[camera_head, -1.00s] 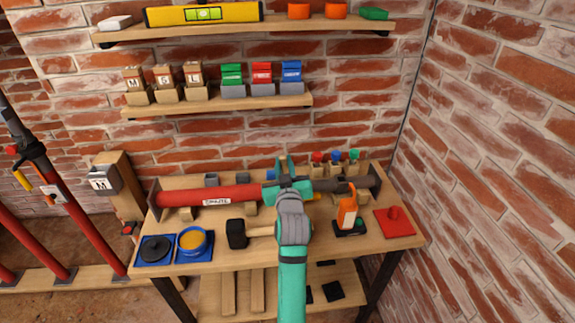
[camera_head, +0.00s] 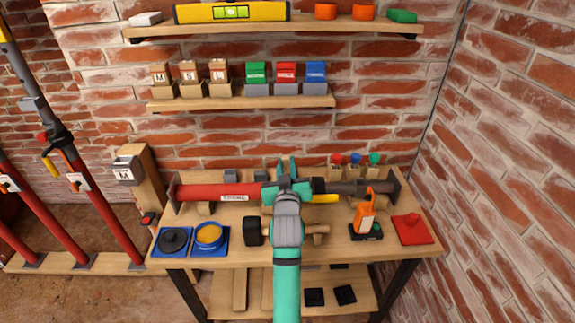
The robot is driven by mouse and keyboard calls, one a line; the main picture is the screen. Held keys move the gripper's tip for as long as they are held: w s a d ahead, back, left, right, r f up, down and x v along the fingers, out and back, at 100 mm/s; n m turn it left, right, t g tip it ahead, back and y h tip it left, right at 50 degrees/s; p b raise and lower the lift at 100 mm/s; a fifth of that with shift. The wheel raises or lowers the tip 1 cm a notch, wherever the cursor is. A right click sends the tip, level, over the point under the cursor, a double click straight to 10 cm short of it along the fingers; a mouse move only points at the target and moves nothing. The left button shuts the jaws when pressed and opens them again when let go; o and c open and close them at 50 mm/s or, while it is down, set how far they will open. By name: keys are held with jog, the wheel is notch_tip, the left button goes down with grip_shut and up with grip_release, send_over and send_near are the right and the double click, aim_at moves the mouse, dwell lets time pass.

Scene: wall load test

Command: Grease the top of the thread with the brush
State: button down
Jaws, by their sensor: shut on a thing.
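A red tube (camera_head: 232,193) with a dark rod section (camera_head: 355,188) lies across supports along the back of the bench. The thread itself is too small or hidden to make out. My gripper (camera_head: 287,170) is over the middle of this assembly, its fingers pointing to the wall. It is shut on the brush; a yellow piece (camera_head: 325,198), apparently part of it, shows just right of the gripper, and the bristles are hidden. I cannot tell whether the brush touches the rod.
A mallet (camera_head: 253,231) lies under my arm. An orange tool (camera_head: 364,212) and a red plate (camera_head: 411,229) are on the right. Small holders with coloured tops (camera_head: 355,160) stand behind the rod. Shelves (camera_head: 240,102) hang above; a brick wall closes the right side.

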jog(key=shift+w+a, duration=0.15)
jog(key=shift+a, duration=1)
jog(key=shift+w+a, duration=0.1)
jog(key=shift+a, duration=1.05)
notch_tip(320, 180, up, 6)
